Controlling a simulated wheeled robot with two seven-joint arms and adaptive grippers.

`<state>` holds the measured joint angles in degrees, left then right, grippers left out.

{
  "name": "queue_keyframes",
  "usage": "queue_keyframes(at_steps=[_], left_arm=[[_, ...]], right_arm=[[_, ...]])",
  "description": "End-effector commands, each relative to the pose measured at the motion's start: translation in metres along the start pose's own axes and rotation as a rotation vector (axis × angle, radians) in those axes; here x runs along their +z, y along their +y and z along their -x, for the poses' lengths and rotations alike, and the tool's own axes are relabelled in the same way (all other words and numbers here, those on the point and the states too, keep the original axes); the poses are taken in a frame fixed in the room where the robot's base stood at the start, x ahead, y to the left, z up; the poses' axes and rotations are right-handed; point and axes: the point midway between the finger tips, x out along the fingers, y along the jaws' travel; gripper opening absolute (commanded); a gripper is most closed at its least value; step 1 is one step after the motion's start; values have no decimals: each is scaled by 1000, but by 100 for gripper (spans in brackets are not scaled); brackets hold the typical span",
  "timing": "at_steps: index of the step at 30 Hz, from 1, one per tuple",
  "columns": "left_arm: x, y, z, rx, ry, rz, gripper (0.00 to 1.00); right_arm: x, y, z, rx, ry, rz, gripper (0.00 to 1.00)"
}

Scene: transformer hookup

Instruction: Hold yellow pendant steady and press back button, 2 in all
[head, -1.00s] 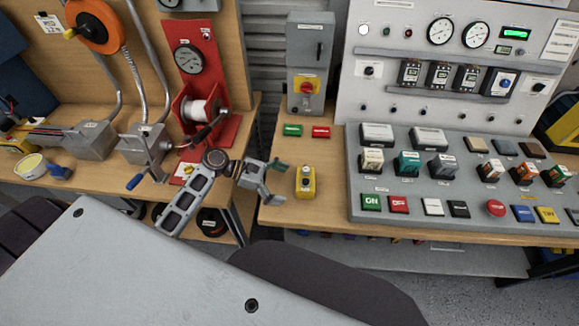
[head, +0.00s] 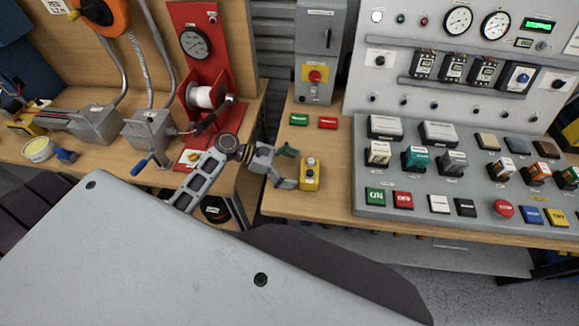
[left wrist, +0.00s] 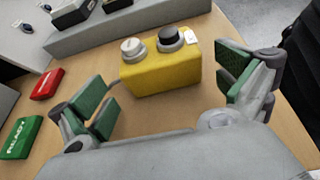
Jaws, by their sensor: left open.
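The yellow pendant (head: 310,177) lies on the wooden bench near its front left corner. In the left wrist view the yellow pendant (left wrist: 160,72) shows two round buttons on top, a white one (left wrist: 133,49) and a black one (left wrist: 170,38). My left gripper (head: 287,167) is open just left of the pendant in the head view. In the left wrist view the green-padded fingers of my left gripper (left wrist: 168,88) are spread, one on each side of the pendant, with visible gaps. My right gripper is not in view.
A green block (head: 299,119) and a red block (head: 328,122) sit behind the pendant. A grey sloped console (head: 400,190) with several buttons stands to the right. A grey switch box (head: 318,50) rises behind. A gap separates the left bench from this one.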

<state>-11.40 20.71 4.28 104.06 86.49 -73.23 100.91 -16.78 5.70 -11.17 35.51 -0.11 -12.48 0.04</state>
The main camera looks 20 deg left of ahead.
Motion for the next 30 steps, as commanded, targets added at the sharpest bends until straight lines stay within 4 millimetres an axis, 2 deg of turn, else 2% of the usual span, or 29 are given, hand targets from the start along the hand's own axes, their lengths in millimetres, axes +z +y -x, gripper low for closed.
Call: queue_keyframes(at_steps=[15,21,29,30], left_arm=[[0,0,-52,0,-1,0,100],[0,0,-60,0,1,-1,100],[0,0,-60,1,1,0,100],[0,0,-60,0,1,0,97]], right_arm=[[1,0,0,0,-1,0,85],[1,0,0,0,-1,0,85],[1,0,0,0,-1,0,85],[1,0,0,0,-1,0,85]])
